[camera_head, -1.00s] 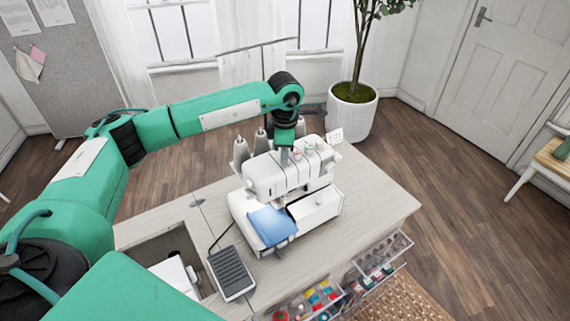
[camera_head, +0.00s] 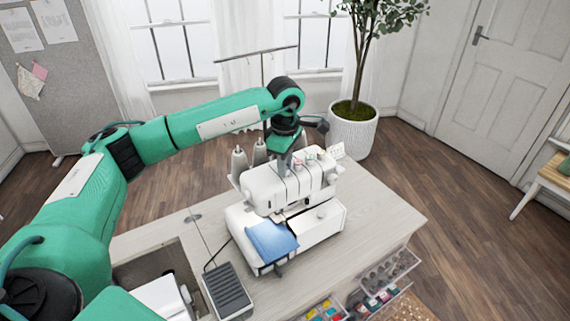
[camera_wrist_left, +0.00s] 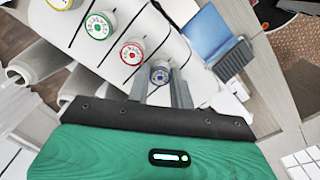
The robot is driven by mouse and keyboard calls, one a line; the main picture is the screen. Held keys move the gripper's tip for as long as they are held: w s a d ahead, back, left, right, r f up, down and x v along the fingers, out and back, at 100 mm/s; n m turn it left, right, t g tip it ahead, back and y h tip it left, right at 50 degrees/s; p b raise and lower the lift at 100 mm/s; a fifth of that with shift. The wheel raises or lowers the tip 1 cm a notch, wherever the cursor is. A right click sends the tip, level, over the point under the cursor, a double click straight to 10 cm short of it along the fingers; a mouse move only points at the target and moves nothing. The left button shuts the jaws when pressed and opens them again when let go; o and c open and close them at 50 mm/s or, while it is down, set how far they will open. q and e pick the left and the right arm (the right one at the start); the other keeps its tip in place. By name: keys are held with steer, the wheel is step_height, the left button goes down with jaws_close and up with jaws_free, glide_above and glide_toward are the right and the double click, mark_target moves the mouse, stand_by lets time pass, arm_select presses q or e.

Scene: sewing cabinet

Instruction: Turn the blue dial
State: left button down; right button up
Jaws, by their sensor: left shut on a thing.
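A white sewing machine (camera_head: 285,188) stands on the cabinet top. In the left wrist view a row of dials runs along its top: yellow, green (camera_wrist_left: 98,25), red (camera_wrist_left: 132,53) and blue. The blue dial (camera_wrist_left: 159,75) is at the end of the row, between the fingers of my left gripper (camera_wrist_left: 161,88), which is shut on it. In the head view my left gripper (camera_head: 283,165) comes down on the machine's left top from above and hides the blue dial. My right gripper is not in view.
A blue cloth-like panel (camera_head: 270,240) is at the machine's front left. A grey foot pedal (camera_head: 228,289) lies on the cabinet top (camera_head: 385,212). Thread cones (camera_head: 240,161) stand behind the machine. Open drawers (camera_head: 385,275) stick out at the front right.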

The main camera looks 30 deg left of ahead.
arm_select(q)
steer(key=shift+r, duration=0.1)
steer(key=c, duration=1.2)
jaws_free()
steer(key=shift+c, duration=0.2)
step_height(320, 180, up, 14)
steer(key=b, duration=0.3)
steer(key=shift+f, duration=0.2)
